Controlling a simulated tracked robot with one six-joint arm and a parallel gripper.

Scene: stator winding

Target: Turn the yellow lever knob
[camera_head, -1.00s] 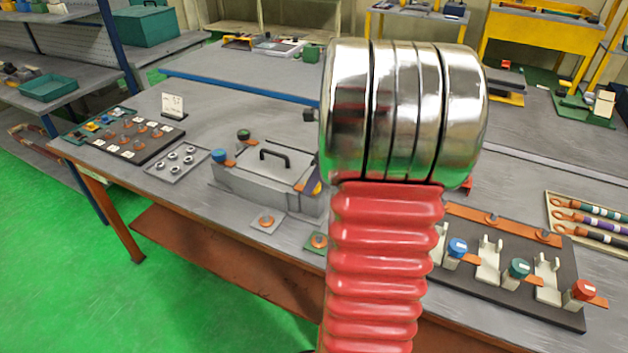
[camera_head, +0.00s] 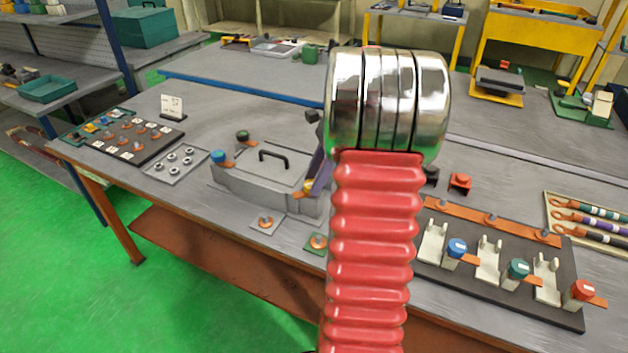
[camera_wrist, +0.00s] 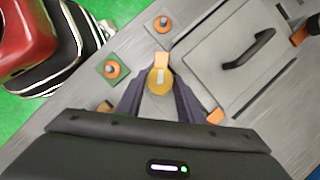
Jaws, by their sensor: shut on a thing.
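The yellow lever knob (camera_wrist: 160,80) is a round yellow cap with a pale mark on top and an orange lever tab pointing away from my gripper, toward the top of the wrist view. It sits at the near right corner of the grey box (camera_head: 235,185), which has a black handle. My gripper (camera_wrist: 158,88) is shut on the knob, with one dark finger on each side. In the head view the knob (camera_head: 309,186) shows only in part beside a dark finger; my red arm hides the rest of the gripper.
Two plates with copper-coloured posts (camera_head: 266,223) (camera_head: 317,243) lie just in front of the box. A black board with blue, green and red knobs (camera_head: 500,275) is at the right. A tray of nuts (camera_head: 178,162) lies left of the box.

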